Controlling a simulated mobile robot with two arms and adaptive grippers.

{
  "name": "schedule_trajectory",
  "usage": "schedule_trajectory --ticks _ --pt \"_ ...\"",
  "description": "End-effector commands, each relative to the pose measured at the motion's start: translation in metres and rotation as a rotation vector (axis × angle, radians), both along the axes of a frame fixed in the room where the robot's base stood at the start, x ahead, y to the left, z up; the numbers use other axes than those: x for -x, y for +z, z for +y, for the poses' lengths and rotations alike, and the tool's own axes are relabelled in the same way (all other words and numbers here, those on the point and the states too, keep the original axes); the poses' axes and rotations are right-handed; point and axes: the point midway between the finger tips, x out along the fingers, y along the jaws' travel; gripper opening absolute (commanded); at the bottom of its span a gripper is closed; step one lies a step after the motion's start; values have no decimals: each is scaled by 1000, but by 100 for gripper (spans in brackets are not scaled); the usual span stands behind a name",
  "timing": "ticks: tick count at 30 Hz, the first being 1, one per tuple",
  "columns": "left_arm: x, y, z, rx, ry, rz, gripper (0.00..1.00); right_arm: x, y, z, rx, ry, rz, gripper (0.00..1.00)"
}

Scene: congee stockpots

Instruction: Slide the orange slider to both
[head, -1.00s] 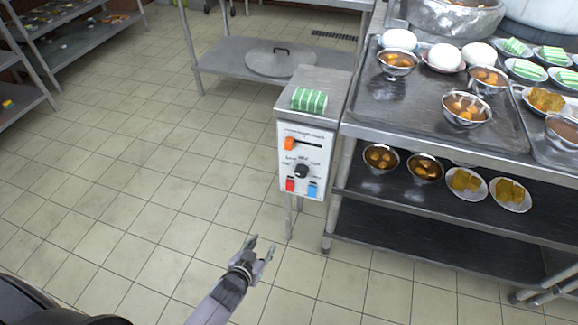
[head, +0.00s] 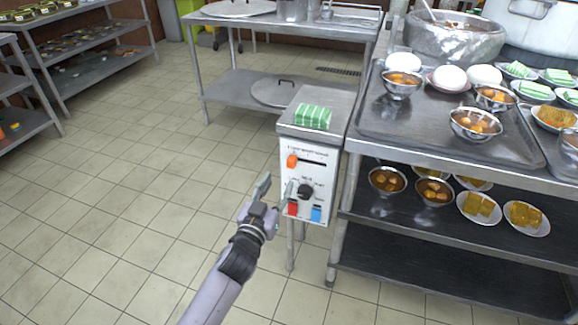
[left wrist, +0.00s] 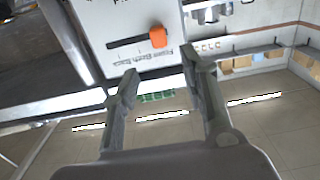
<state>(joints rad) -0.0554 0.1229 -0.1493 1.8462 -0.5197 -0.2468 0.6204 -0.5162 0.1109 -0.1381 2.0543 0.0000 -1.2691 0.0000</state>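The orange slider (head: 292,161) sits at the left end of its dark horizontal slot on the white front panel (head: 322,176) of a grey control box. In the left wrist view, which is turned over, the slider (left wrist: 158,37) is at the slot's right end, just beyond my fingertips. My left gripper (head: 275,189) is open and empty, in front of the panel and below and left of the slider in the head view. It does not touch the slider. The labels above the slot are too small to read surely. My right gripper is not in view.
Below the slider are a black knob (head: 305,191), a red switch (head: 292,208) and a blue switch (head: 316,213). A green-striped block (head: 313,116) lies on the box top. A steel cart (head: 440,161) with bowls stands close at right. The floor at left is clear.

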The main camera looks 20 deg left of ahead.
Motion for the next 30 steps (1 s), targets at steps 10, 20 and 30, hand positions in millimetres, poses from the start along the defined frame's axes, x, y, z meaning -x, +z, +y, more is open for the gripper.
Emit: schedule_trajectory --ticks 10,20,30 --pt "-69 0 -2 -2 1 -2 40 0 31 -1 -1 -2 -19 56" --pt "-94 0 -3 0 0 0 40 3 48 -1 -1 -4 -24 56" --pt "-94 0 -3 0 0 1 33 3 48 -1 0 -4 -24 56"
